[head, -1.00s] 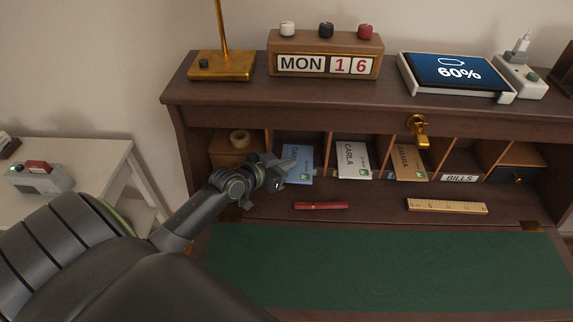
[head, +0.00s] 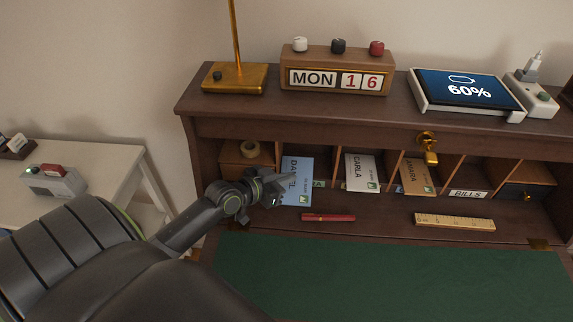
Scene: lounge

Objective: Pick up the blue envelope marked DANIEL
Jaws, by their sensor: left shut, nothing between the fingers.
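The blue envelope marked DANIEL (head: 298,178) leans in a pigeonhole of the wooden desk, with its lower end out toward the front. A small green mark shows at its lower right. My left gripper (head: 277,188) is shut and empty at the envelope's left edge, overlapping its lower left part in the picture. I cannot tell whether they touch. My right gripper is out of view.
A white CARLA envelope (head: 362,172) and a brown AMARA envelope (head: 416,177) stand in slots to the right. A red pen (head: 328,217) and a ruler (head: 454,221) lie in front. The green desk mat (head: 390,275) is clear.

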